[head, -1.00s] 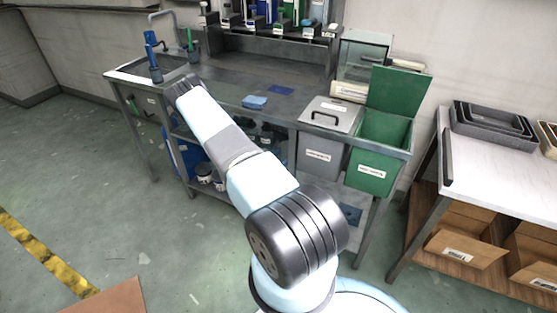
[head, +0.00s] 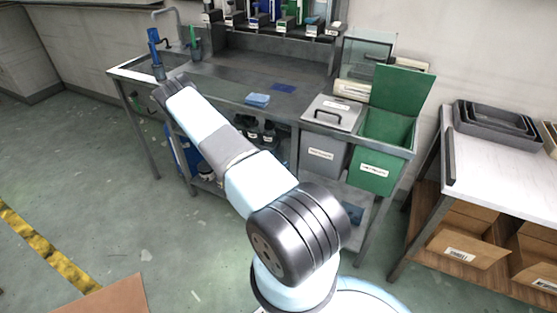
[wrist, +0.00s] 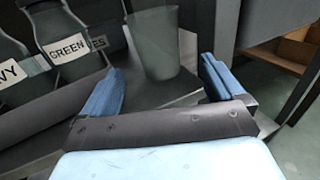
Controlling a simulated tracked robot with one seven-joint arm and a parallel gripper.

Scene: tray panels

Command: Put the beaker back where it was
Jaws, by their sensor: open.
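In the wrist view a clear, greyish beaker (wrist: 155,42) stands upright on a dark shelf surface. My gripper (wrist: 160,68) is open, with its blue fingers spread to the left and right of the beaker's lower part. The beaker's base shows just beyond the line between the fingertips. I cannot tell whether either finger touches it. In the head view the beaker and my fingers are hidden behind my arm, which reaches toward the left part of the workbench (head: 215,72).
Dark bottles with white labels, one reading GREEN (wrist: 65,45), stand left of the beaker. A grey upright (wrist: 215,30) is close on its right. In the head view a blue sponge (head: 257,100), a grey bin (head: 322,150) and an open green bin (head: 378,165) are farther right.

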